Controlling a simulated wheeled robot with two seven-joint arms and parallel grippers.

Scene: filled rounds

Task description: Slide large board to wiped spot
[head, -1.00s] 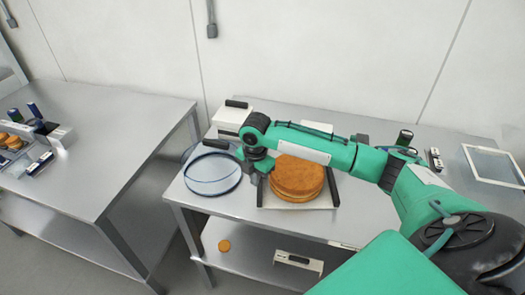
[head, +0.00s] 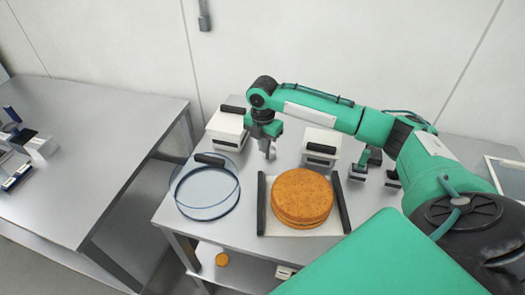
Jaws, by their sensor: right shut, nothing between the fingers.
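The large board (head: 284,231) is a white square with dark bars along its left and right sides. It lies on the steel table near the front edge, with a stack of round orange-brown cake layers (head: 302,196) on it. My right gripper (head: 268,152) points down beyond the board's far left corner, shut and empty, apart from the board and cake. My left gripper is out of view. I cannot make out a wiped spot on the tabletop.
A clear round cover (head: 207,186) with a dark handle stands left of the board. White boxes with dark handles (head: 227,131) (head: 321,147) stand behind. Small dark-and-white items (head: 358,172) and a framed tray (head: 507,176) are at right. Another steel table (head: 92,130) stands left across a gap.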

